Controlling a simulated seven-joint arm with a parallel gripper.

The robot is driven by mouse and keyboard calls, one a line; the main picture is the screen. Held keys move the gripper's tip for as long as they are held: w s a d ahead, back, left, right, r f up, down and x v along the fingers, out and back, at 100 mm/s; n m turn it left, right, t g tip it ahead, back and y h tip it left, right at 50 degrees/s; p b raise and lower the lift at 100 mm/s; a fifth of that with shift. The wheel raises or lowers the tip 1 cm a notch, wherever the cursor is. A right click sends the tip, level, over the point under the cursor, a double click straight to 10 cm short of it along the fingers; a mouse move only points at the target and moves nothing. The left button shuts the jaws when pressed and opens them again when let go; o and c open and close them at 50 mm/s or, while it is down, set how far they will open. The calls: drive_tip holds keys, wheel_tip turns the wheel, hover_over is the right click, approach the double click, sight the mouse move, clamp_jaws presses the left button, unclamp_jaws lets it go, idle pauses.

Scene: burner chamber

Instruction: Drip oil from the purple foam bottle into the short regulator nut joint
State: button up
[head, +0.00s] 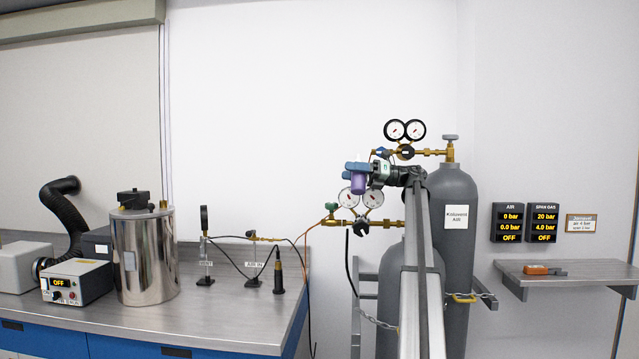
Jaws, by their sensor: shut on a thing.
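My gripper (357,168) is shut on the purple foam bottle (359,185) and holds it in the air. The bottle's purple body shows below the fingers, and a small pale part shows above them. The bottle is roughly upright. It is in front of and just above the left gauge of the short cylinder's brass regulator (367,221). The short regulator nut joint (395,223) is brass, right of that regulator's body, by the short grey cylinder (392,280). The bottle is up and left of this joint, apart from it. No oil drop is visible.
A tall grey cylinder (456,270) with its own regulator (405,151) stands behind. A chain (378,320) and an orange hose (314,227) are nearby. A steel bench (220,310) with a metal vessel (145,255) is left; a wall shelf (590,271) is right.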

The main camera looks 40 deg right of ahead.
drive_tip(key=s+d+f, duration=0.2)
drive_tip(key=d, duration=0.6)
drive_tip(key=shift+d, duration=0.15)
drive_tip(key=m+t, duration=0.1)
drive_tip(key=m, duration=0.3)
drive_tip(key=s+a+f+m+t, duration=0.1)
drive_tip(key=m, duration=0.4)
drive_tip(key=f+m+t+h, duration=0.1)
drive_tip(key=m, duration=0.3)
drive_tip(key=shift+s+a+m, duration=0.35)
drive_tip(key=shift+m, duration=0.05)
drive_tip(key=shift+w+d+r+m+t+h, duration=0.1)
drive_tip(key=shift+r+m+t+h, duration=0.2)
drive_tip(key=shift+m, duration=0.45)
drive_tip(key=shift+r+m+t+h, duration=0.1)
drive_tip(key=shift+r+m+h, duration=0.2)
drive_tip(key=shift+m, duration=0.45)
drive_tip(key=shift+r, duration=0.1)
